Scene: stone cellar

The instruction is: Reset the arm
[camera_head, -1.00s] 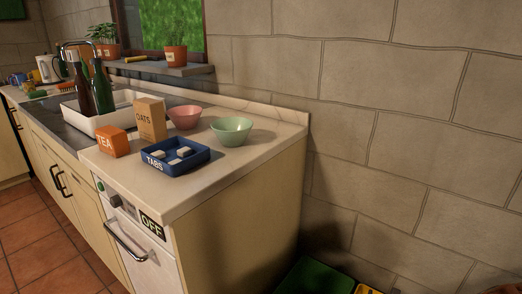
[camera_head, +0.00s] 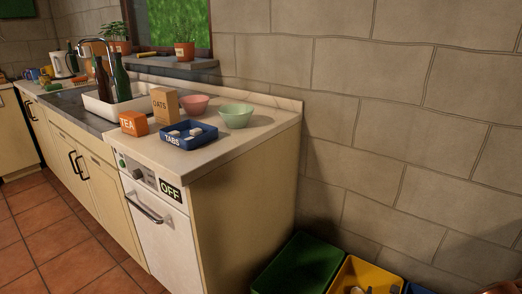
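Neither my arm nor my gripper shows in the head camera view. On the near end of the counter (camera_head: 225,152) stand an orange TEA box (camera_head: 133,124) and a taller tan OATS box (camera_head: 164,105). A blue TABS tray (camera_head: 188,142) holds several white blocks. A pink bowl (camera_head: 195,105) and a green bowl (camera_head: 236,116) stand behind the tray and look empty.
A white dishwasher (camera_head: 160,230) marked OFF is shut under the counter. A green bin (camera_head: 299,265) and a yellow bin (camera_head: 365,275) stand against the stone wall (camera_head: 400,110). Tiled floor (camera_head: 60,240) at left is clear.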

